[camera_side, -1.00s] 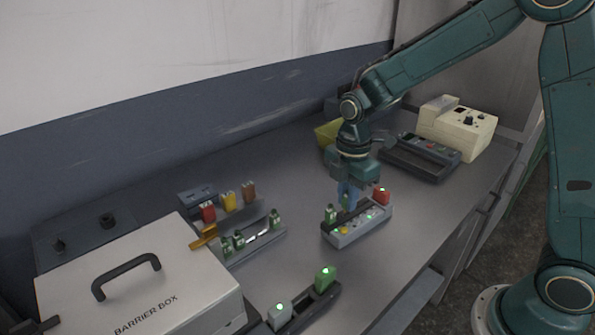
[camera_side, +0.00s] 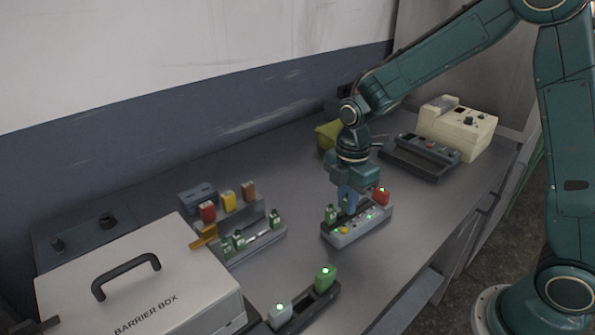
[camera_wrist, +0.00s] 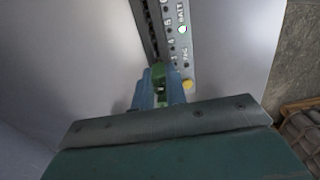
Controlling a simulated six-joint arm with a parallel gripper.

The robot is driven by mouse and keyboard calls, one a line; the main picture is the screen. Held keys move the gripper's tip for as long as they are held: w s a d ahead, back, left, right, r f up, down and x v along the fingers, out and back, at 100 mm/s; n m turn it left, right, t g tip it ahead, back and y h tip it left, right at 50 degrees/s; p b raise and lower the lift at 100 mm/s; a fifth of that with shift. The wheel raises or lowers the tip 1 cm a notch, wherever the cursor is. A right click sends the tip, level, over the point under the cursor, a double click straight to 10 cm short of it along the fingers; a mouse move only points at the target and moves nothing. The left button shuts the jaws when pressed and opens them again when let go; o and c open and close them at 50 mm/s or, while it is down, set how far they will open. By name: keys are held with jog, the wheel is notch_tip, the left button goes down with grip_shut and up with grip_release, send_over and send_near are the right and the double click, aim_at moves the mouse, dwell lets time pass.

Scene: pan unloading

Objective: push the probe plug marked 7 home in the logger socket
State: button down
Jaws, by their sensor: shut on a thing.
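The logger (camera_side: 365,231) is a grey strip unit with a dark socket row, lamps and buttons. It also shows in the wrist view (camera_wrist: 201,60), with printed markings along it. My gripper (camera_side: 347,208) is down over the logger's socket row, between a green plug (camera_side: 330,214) at the left end and a red plug (camera_side: 381,197) at the right end. In the wrist view my blue fingers (camera_wrist: 158,92) are shut on a green plug (camera_wrist: 161,88) at the near end of the logger. Its number is unreadable, and I cannot tell how deep it sits.
A rack (camera_side: 262,241) with several plugs stands left of the logger. The barrier box (camera_side: 150,275) is at front left, beside a small dark holder (camera_side: 305,309) with two plugs. A dark panel (camera_side: 421,158) and a cream instrument (camera_side: 457,127) stand behind right.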

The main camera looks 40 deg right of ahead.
jog(key=shift+f, duration=0.4)
dwell(0.3)
jog(key=c, duration=1.3)
grip_release()
jog(key=shift+c, duration=0.2)
jog(key=shift+r, duration=0.1)
notch_tip(320, 180, up, 14)
jog(key=shift+s, duration=0.1)
jog(key=s+d+r+m+t, duration=0.1)
jog(key=s+m+t, duration=0.1)
jog(key=s+m, duration=0.6)
jog(key=s+d+r+m+t, duration=0.1)
jog(key=s+r+m+t, duration=0.1)
jog(key=s+m, duration=0.7)
jog(key=s+t, duration=0.1)
jog(key=s, duration=0.2)
jog(key=shift+s+d+t, duration=0.15)
jog(key=shift+s+t, duration=0.15)
